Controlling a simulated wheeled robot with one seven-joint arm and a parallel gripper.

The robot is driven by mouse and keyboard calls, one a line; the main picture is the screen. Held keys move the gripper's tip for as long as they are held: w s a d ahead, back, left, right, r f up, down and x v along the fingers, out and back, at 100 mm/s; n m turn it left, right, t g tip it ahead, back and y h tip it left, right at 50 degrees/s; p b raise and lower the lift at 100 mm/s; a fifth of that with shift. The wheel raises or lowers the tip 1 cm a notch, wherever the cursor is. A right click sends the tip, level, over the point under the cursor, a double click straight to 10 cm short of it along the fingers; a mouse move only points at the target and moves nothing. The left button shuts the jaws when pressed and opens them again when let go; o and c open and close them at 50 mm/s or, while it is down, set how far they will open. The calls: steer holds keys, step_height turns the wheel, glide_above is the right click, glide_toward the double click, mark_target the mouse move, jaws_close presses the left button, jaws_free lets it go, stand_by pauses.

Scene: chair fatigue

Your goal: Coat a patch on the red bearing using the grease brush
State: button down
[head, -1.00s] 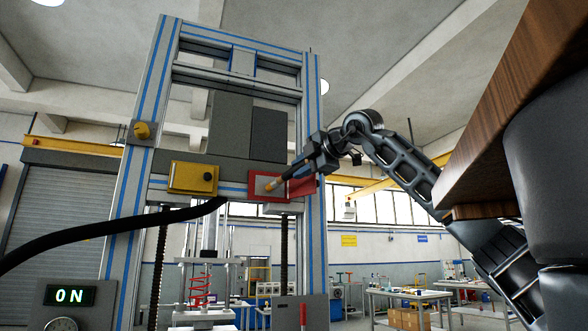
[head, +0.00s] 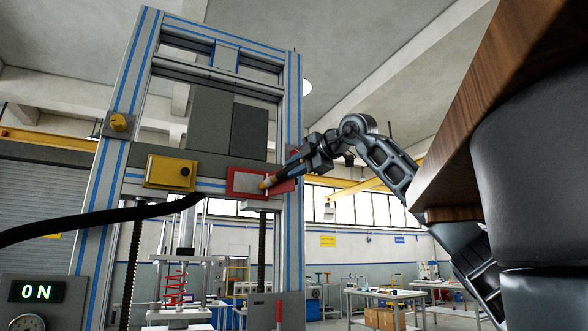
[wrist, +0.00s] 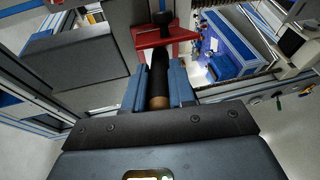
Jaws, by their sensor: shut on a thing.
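The red bearing (head: 284,186) is a red block on the crossbeam of the tall test frame. A pale grey patch (head: 248,182) shows on its front face, with red around it. My gripper (head: 292,170) is shut on the dark-handled grease brush (head: 275,181), to the right of the patch. The brush's orange-brown tip points left and lies over the patch's right edge; I cannot tell whether it touches. In the wrist view, the blue fingers hold the brush handle (wrist: 158,75), and part of the red bearing (wrist: 150,42) shows beyond.
A yellow box (head: 170,172) with a black knob is left of the bearing. A thick black hose (head: 90,221) crosses the left side. A panel (head: 38,291) reads ON. Dark grey blocks (head: 249,132) stand above the bearing. Worktables (head: 385,297) are far behind.

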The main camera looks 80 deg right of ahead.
steer(key=shift+w, duration=0.1)
steer(key=shift+w+a+r+b, duration=0.6)
steer(key=shift+w+a+b, duration=1.4)
steer(key=shift+w+a, duration=0.9)
steer(key=shift+s+d+f, duration=0.1)
steer(key=shift+s+d, duration=2.85)
steer(key=shift+s, duration=0.05)
steer(key=shift+b, duration=0.3)
steer(key=shift+w+a, duration=0.1)
